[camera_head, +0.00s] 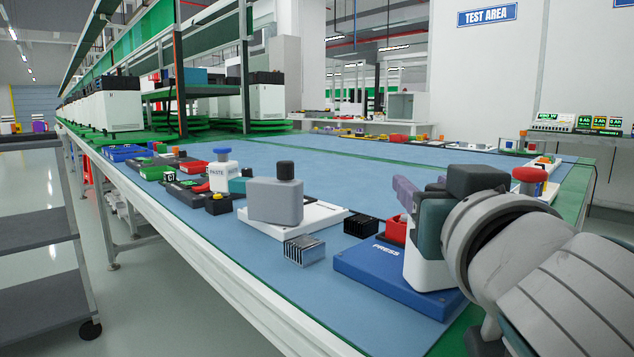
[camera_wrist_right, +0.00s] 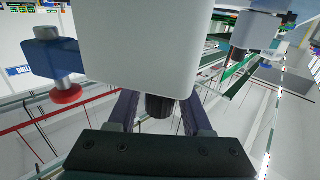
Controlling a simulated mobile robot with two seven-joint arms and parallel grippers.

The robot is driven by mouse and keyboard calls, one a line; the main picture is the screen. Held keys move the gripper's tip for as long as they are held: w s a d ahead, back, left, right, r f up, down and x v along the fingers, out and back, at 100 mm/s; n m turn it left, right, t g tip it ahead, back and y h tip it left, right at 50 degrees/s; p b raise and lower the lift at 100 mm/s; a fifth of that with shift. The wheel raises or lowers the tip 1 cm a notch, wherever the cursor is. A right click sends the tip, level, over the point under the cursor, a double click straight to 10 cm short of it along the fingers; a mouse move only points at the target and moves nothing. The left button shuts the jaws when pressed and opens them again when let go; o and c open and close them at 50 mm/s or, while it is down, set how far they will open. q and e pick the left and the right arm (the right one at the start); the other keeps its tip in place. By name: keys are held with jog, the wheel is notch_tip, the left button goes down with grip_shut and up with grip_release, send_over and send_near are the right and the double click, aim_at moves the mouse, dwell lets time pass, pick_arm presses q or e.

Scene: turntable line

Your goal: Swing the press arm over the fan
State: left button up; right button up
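The press has a blue base (camera_head: 385,278) marked PRESS at the front right of the table. My right gripper (camera_head: 408,192) is above and behind this base, its purple fingers apart. In the right wrist view, the fingers (camera_wrist_right: 158,108) stand apart with a gap and a dark cylinder (camera_wrist_right: 160,105) showing between them; no grip on it shows. A blue arm-like part (camera_wrist_right: 65,58) with a red round end (camera_wrist_right: 67,93), seemingly the press arm, is left of the fingers. A pale block covers the top middle there. I cannot pick out the fan with certainty. My left gripper is out of view.
A finned silver block (camera_head: 304,251) and a small black block (camera_head: 360,225) lie left of the press. A grey bottle (camera_head: 275,202) with a black cap stands on a white plate (camera_head: 322,216). Red-topped hardware (camera_head: 529,175) shows behind my right wrist.

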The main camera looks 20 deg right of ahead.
grip_shut()
dwell(1.1)
